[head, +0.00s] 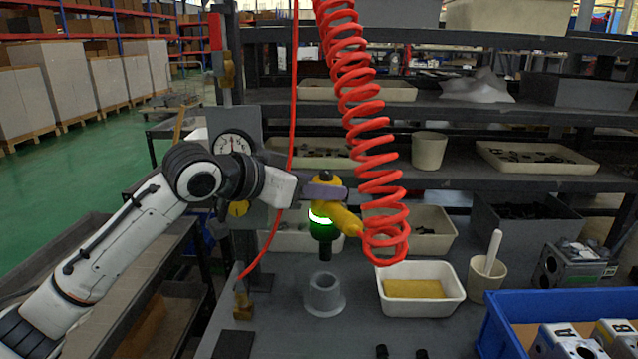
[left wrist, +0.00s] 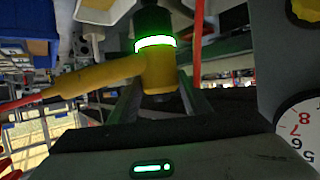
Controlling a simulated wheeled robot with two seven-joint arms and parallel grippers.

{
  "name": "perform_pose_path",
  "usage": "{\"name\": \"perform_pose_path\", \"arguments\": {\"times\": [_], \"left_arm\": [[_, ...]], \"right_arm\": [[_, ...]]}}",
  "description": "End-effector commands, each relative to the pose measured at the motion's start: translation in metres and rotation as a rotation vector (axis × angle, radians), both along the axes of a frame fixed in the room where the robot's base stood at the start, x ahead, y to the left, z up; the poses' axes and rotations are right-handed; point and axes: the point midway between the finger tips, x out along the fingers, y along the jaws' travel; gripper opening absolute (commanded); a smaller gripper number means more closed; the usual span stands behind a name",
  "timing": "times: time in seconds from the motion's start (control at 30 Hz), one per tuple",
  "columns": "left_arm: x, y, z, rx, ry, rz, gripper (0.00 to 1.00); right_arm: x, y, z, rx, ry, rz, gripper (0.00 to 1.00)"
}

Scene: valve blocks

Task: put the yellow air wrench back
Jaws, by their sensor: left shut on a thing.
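The yellow air wrench (head: 340,216) hangs in my left gripper (head: 325,190), with its dark nose pointing down and a lit green-white ring around its body. The gripper is shut on the upper part of the wrench. The left wrist view also shows the yellow wrench (left wrist: 155,72) between the fingers of my left gripper (left wrist: 162,100). A grey round holder (head: 323,295) with a flanged base stands on the bench, below the wrench nose and apart from it. A red coiled hose (head: 372,130) runs down to the wrench handle's end. My right gripper is not in view.
A white tray with a yellow sponge (head: 415,289) and a cup with a white handle (head: 487,270) stand right of the holder. A blue crate (head: 497,330) with valve blocks is front right. A post with a gauge (head: 232,143) stands behind my left wrist.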

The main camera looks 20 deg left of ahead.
Motion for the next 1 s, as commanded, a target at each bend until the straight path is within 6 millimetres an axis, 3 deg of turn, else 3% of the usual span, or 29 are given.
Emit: {"name": "perform_pose_path", "arguments": {"times": [0.03, 0.1, 0.5, 1.0], "left_arm": [[0.0, 0.0, 0.012, -0.005, -0.012, 0.001, 0.08], [0.0, 0.0, 0.0, -0.006, -0.012, 0.001, 0.08], [0.0, 0.0, -0.032, -0.005, -0.014, 0.0, 0.08], [0.0, 0.0, -0.04, -0.005, -0.015, 0.0, 0.08]], "right_arm": [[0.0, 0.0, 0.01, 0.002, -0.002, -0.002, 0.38], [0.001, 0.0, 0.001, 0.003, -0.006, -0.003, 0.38], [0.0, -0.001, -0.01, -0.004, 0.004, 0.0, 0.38], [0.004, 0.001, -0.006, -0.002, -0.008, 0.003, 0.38]]}}
